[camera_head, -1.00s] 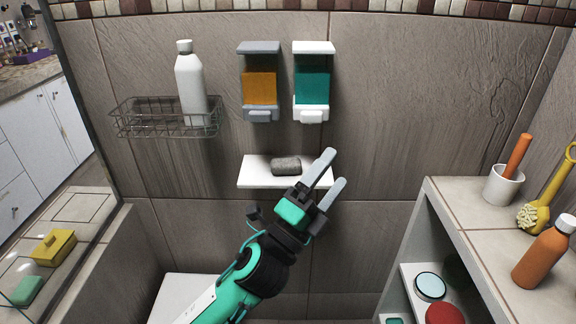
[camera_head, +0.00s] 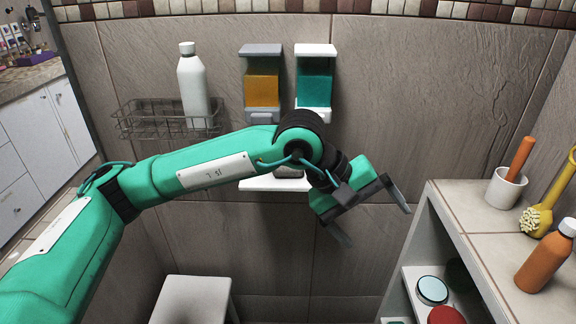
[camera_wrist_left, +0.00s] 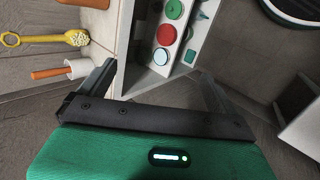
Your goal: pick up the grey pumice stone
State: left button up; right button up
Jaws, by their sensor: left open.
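The grey pumice stone (camera_head: 288,172) lies on the small white wall shelf (camera_head: 262,184). It is mostly hidden behind my left arm, and only a bit of it shows below the arm in the head view. My left gripper (camera_head: 376,222) is open and empty, to the right of the shelf and below its level in the picture, its fingers spread and pointing right. In the left wrist view, the open left gripper (camera_wrist_left: 160,85) faces the shelf unit, and the stone is not seen. My right gripper is not in view.
A wire basket (camera_head: 135,122) with a white bottle (camera_head: 193,85) and two wall dispensers hang above. At right stands a tiled shelf unit (camera_head: 470,245) with a brush cup (camera_head: 506,188) and an orange bottle (camera_head: 548,258). A white stool (camera_head: 195,292) stands below.

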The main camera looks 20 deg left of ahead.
pick_arm(q)
jog(key=w+a+r+t+y, duration=0.3)
jog(key=w+a+r+y, duration=0.15)
jog(key=a, duration=0.45)
jog(key=w+a+r+t+y, duration=0.25)
jog(key=w+a+y, duration=0.25)
jog(key=a, duration=0.4)
send_over(283, 172)
jog(key=d, duration=0.2)
jog(key=shift+m, duration=0.3)
jog(key=f, duration=0.6)
jog(key=shift+s+a+f, duration=0.15)
jog(key=shift+s+a, duration=0.05)
jog(key=shift+s, duration=0.1)
jog(key=x, duration=0.5)
jog(key=shift+w+a, duration=0.1)
jog(key=shift+a, duration=0.2)
jog(key=c, duration=1.1)
